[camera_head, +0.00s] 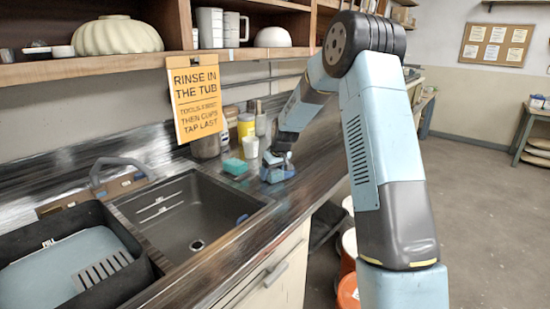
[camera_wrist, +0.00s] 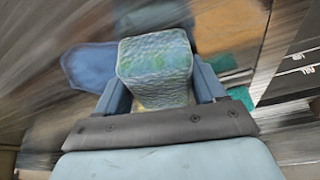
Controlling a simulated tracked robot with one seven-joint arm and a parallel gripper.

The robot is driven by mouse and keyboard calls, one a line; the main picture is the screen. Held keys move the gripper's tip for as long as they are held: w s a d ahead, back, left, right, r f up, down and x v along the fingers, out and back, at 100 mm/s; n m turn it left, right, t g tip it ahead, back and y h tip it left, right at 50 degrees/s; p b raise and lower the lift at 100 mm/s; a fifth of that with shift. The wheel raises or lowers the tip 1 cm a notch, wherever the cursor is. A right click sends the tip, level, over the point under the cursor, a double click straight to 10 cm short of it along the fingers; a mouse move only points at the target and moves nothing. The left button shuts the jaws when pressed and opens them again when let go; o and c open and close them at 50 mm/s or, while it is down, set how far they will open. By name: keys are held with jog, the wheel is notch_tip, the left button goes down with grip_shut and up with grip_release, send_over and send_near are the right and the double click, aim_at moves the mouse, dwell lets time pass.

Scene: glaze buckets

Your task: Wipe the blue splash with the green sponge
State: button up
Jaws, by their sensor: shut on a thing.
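My gripper (camera_wrist: 160,92) is shut on a block-shaped sponge (camera_wrist: 155,58) with a mottled green and blue face and a pale yellow lower edge. The blue splash (camera_wrist: 88,68) lies on the counter just left of the sponge in the wrist view, partly hidden behind the sponge and finger. In the head view my gripper (camera_head: 277,172) is low over the counter right of the sink, and the held sponge is hard to make out there. I cannot tell whether the sponge touches the counter.
A teal block (camera_head: 235,167) lies on the counter beside my gripper. An orange patch (camera_wrist: 230,30) shows beyond the sponge. A white cup (camera_head: 250,148) and yellow jar (camera_head: 246,126) stand behind. The sink (camera_head: 185,215) is open at the left; a sign (camera_head: 197,97) hangs above.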

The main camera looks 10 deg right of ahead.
jog(key=shift+s+a+r, duration=0.1)
jog(key=shift+r, duration=3.85)
jog(key=shift+a, duration=0.1)
